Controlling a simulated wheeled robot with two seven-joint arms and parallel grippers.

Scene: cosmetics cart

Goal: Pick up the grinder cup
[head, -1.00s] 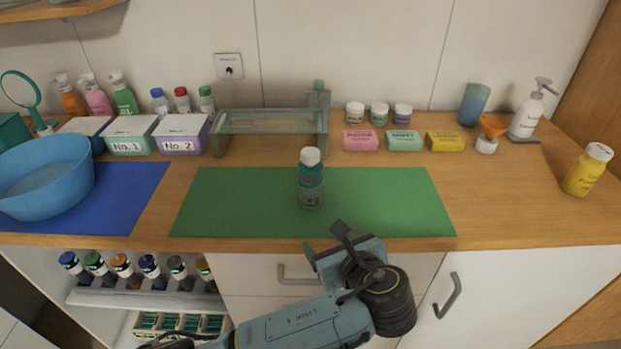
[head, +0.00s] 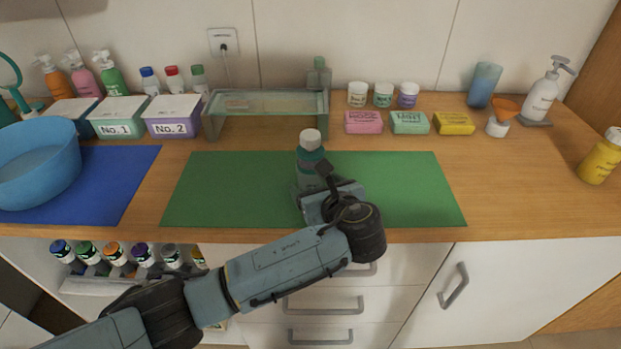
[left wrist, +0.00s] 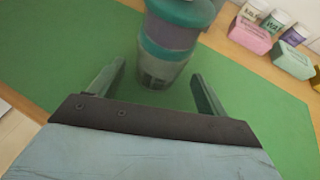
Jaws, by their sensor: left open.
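The grinder cup (head: 310,158) stands upright on the green mat (head: 405,190). It has a white cap, a teal upper part, a grey band and a clear base; my gripper hides its lower part in the head view. My left gripper (head: 322,190) is at the cup's near side, low over the mat. In the left wrist view, the open fingers of the left gripper (left wrist: 158,85) point toward the cup (left wrist: 172,42), whose base shows just ahead and between their tips. The fingers are not closed on it. My right gripper is not in view.
A glass shelf stand (head: 265,102) is behind the cup. Pink (head: 363,122), mint (head: 409,123) and yellow (head: 453,124) soap blocks lie at the back right. A blue basin (head: 40,165) is at the left. The mat around the cup is clear.

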